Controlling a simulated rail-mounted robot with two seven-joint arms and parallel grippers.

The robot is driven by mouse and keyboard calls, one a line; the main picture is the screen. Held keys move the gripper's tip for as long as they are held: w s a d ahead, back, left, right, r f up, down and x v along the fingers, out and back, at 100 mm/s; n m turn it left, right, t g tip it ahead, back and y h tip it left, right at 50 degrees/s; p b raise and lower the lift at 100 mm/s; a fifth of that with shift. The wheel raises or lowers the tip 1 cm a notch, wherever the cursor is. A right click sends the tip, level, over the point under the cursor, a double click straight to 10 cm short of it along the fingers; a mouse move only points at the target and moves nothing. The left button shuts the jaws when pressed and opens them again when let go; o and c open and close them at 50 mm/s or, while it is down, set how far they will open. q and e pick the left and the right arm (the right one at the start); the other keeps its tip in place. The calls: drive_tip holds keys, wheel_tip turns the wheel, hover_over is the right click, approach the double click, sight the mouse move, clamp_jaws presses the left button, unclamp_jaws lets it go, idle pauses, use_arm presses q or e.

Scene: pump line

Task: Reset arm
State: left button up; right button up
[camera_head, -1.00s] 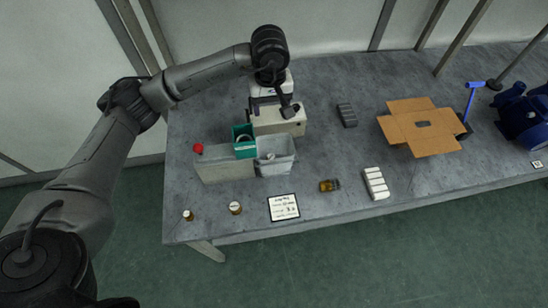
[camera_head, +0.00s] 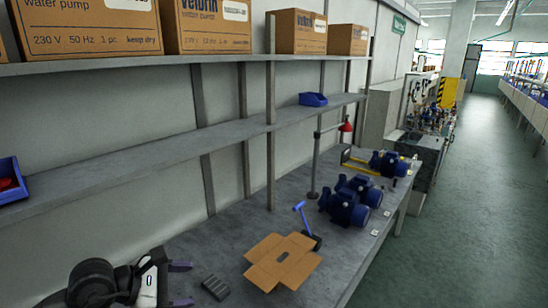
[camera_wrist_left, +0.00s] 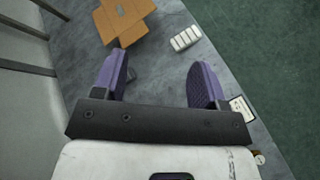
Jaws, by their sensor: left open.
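My left gripper (camera_head: 180,284) is at the lower left of the head view, above the grey workbench (camera_head: 225,238). In the left wrist view its two purple fingers (camera_wrist_left: 160,85) stand wide apart with nothing between them. It is open and empty. An open cardboard box (camera_head: 283,262) lies on the bench to the right of the gripper in the head view; it also shows at the top of the left wrist view (camera_wrist_left: 122,18). My right gripper is in neither view.
A dark grey block (camera_head: 215,287) lies between gripper and box. A blue-handled tool (camera_head: 303,214) and blue pumps (camera_head: 345,208) stand further along. Shelves above hold cartons (camera_head: 298,32) and a blue bin (camera_head: 313,99).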

use_arm(q)
drive_tip(key=s+a+r+n+t, duration=0.1)
drive_tip(key=a+r+n+t, duration=0.1)
drive_tip(key=r+n+t, duration=0.9)
drive_tip(key=s+a+r+n+t, duration=0.1)
drive_tip(key=s+r+n+t, duration=0.1)
drive_tip(key=r+n+t, duration=0.85)
drive_tip(key=a+f+n+g+y, duration=0.35)
drive_tip(key=n+y, duration=0.45)
drive_tip(key=n, duration=0.4)
drive_tip(key=a+f+n+g+y, duration=0.2)
drive_tip(key=f+n+g+y, duration=0.15)
drive_tip(key=n+y, duration=0.7)
drive_tip(key=s+d+f+n+g+h, duration=0.2)
drive_tip(key=s+f+g+h, duration=0.2)
drive_tip(key=f, duration=0.6)
drive_tip(key=s+d+f+n+g+h, duration=0.2)
drive_tip(key=s+f+n+g+h, duration=0.15)
drive_tip(key=f, duration=0.65)
drive_tip(key=s+d+f+n+g+h, duration=0.15)
drive_tip(key=s+f+g, duration=0.85)
drive_tip(key=s+f, duration=1.6)
wheel_tip(320, 180, up, 32)
drive_tip(key=p, duration=3.1)
drive_tip(key=shift+d, duration=0.3)
